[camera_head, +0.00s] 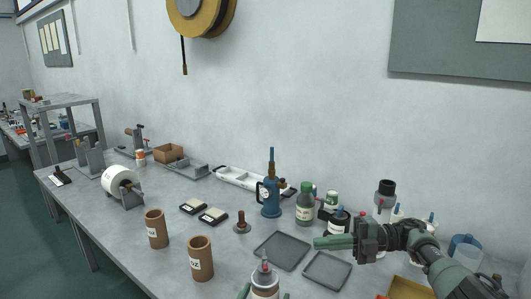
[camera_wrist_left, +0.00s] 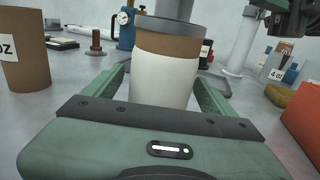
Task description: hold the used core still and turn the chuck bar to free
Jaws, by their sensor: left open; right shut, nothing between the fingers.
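The used core (camera_wrist_left: 165,62) is a brown tube with a white lower band and a grey chuck (camera_wrist_left: 175,28) on top. In the head view, the core (camera_head: 265,289) is at the bottom edge, cut off, with a grey, red-tipped top (camera_head: 264,262). I cannot clearly make out the chuck bar. My left gripper (camera_wrist_left: 162,88) is open, with its green fingers on either side of the core; I cannot tell whether they touch it. My right gripper (camera_head: 320,242) is shut and empty, pointing left, beyond and to the right of the core.
Brown labelled tubes (camera_head: 156,229) stand left of the core. Two grey trays (camera_head: 282,250) lie behind it. A blue gauge pump (camera_head: 271,192) and several bottles (camera_head: 305,207) stand at the back. A white roll (camera_head: 117,180) sits on a stand at left.

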